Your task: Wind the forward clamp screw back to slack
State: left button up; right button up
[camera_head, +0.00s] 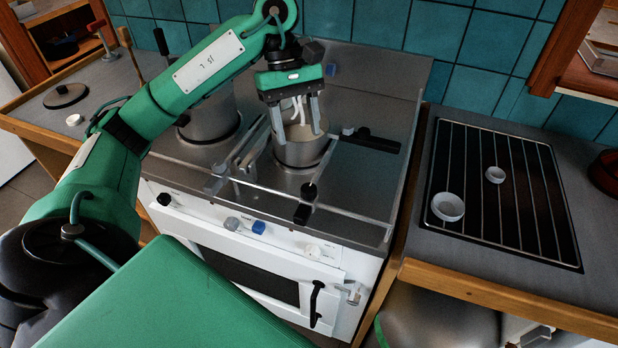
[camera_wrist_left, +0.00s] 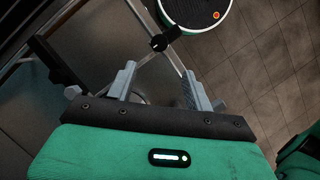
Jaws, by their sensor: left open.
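A steel pot (camera_head: 301,152) stands on the stove among metal clamp bars. A clamp screw with a black knob (camera_head: 309,191) is at the stove's front edge, in front of the pot; I take it for the forward one. A black knob where bars cross (camera_wrist_left: 158,43) shows in the left wrist view; I cannot tell for certain that it is the same one. My left gripper (camera_head: 297,129) is open, pointing down over the pot, behind and above the front knob. In the left wrist view, its fingers (camera_wrist_left: 159,72) are apart, with no knob between them.
A second pot (camera_head: 209,120) stands to the left. The stove's white front (camera_head: 275,262) has knobs and a black handle (camera_head: 316,303). A long black bar (camera_head: 373,141) lies right of the pot. A rack (camera_head: 510,205) with two white bowls is on the right counter.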

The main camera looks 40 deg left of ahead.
aim_at(308, 188)
pick_arm(q)
jog(key=p+x, duration=0.2)
jog(key=x, duration=0.9)
jog(key=shift+r, duration=0.1)
jog(key=shift+s+d+f, duration=0.1)
jog(key=shift+d+f, duration=0.1)
jog(key=shift+f, duration=0.3)
pick_arm(e)
jog(key=shift+s+d+r, duration=0.25)
jog(key=shift+d+r, duration=0.05)
jog(key=shift+r, duration=0.15)
jog(key=shift+s+d+r, duration=0.25)
jog(key=shift+r, duration=0.15)
pick_arm(q)
jog(key=c, duration=0.9)
jog(key=shift+c, duration=0.4)
pick_arm(e)
jog(key=shift+a+f, duration=0.1)
jog(key=shift+a, duration=0.25)
